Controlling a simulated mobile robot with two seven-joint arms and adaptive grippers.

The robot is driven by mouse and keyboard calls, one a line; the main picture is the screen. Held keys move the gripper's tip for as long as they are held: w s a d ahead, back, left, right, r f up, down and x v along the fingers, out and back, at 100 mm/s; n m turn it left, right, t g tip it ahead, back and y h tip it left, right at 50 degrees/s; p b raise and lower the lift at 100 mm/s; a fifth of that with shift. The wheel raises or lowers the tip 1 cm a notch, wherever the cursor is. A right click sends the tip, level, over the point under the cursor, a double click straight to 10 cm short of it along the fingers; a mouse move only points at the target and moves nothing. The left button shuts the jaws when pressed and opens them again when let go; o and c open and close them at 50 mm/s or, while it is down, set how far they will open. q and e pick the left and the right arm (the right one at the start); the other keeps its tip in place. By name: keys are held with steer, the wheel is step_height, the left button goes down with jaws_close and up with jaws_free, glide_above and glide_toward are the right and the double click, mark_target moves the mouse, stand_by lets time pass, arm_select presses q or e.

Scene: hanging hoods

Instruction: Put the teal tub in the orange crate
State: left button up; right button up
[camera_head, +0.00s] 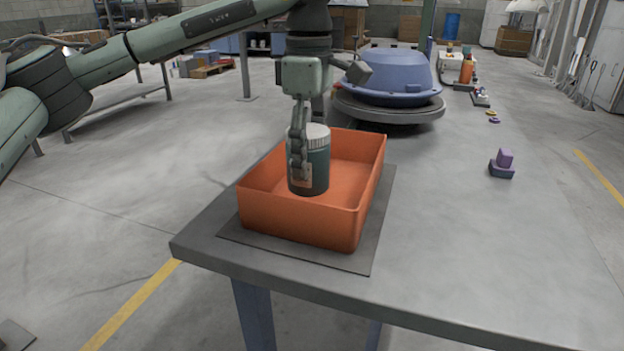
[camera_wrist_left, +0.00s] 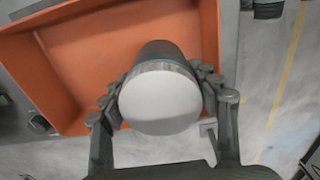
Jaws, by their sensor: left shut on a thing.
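The teal tub (camera_head: 318,171) has a ribbed white lid and stands upright in the grip of my left gripper (camera_head: 298,165). The gripper comes down from above and is shut around the tub's sides. The orange crate (camera_head: 302,222) is open at the top and lies on a dark mat at the table's near left corner. The tub is over the crate's inside, but I cannot tell whether it touches the floor of the crate. In the left wrist view, the white lid (camera_wrist_left: 160,100) sits between the two fingers, with the orange crate (camera_wrist_left: 90,55) behind it. My right gripper is not seen.
A dark mat (camera_head: 375,235) lies under the crate. A blue rounded hood (camera_head: 393,75) on a grey round base stands behind it. Small purple and dark blocks (camera_head: 503,163) lie at the right.

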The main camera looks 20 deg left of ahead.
mark_target(310, 130)
arm_select(q)
steer(key=shift+f, duration=2.6)
steer(key=shift+f, duration=0.1)
steer(key=o, duration=1.5)
step_height(310, 130, up, 12)
steer(key=shift+r, duration=0.1)
